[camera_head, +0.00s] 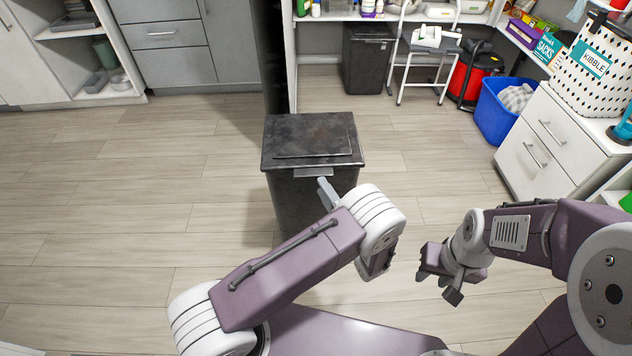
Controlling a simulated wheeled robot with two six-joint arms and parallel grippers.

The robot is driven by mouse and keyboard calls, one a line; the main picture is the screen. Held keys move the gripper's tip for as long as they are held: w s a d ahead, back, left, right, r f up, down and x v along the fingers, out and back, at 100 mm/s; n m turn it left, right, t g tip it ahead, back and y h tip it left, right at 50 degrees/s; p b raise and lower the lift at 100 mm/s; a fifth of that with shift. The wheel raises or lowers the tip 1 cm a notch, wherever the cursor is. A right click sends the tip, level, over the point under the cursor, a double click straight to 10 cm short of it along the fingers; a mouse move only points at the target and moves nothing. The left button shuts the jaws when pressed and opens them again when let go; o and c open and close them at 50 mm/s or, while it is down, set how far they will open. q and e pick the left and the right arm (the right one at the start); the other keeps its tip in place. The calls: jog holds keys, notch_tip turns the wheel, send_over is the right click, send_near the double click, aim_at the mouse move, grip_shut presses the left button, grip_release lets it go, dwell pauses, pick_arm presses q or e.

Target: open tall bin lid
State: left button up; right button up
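The tall bin (290,200) is dark and worn and stands upright on the floor in the middle of the view. Its flat lid (312,138) lies shut on top, with a small grey handle tab (313,172) at the front edge. My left gripper (326,192) is just in front of the bin, below the tab.
Another dark bin (367,60) stands under the back counter. White drawers (548,150) stand at right. The floor (120,200) at left is clear.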

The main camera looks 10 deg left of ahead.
aim_at(316, 177)
pick_arm(q)
jog(key=b+x, duration=0.1)
jog(key=x, duration=0.4)
jog(key=shift+w+a, duration=0.15)
jog(key=shift+a, duration=0.05)
grip_shut()
dwell(1.1)
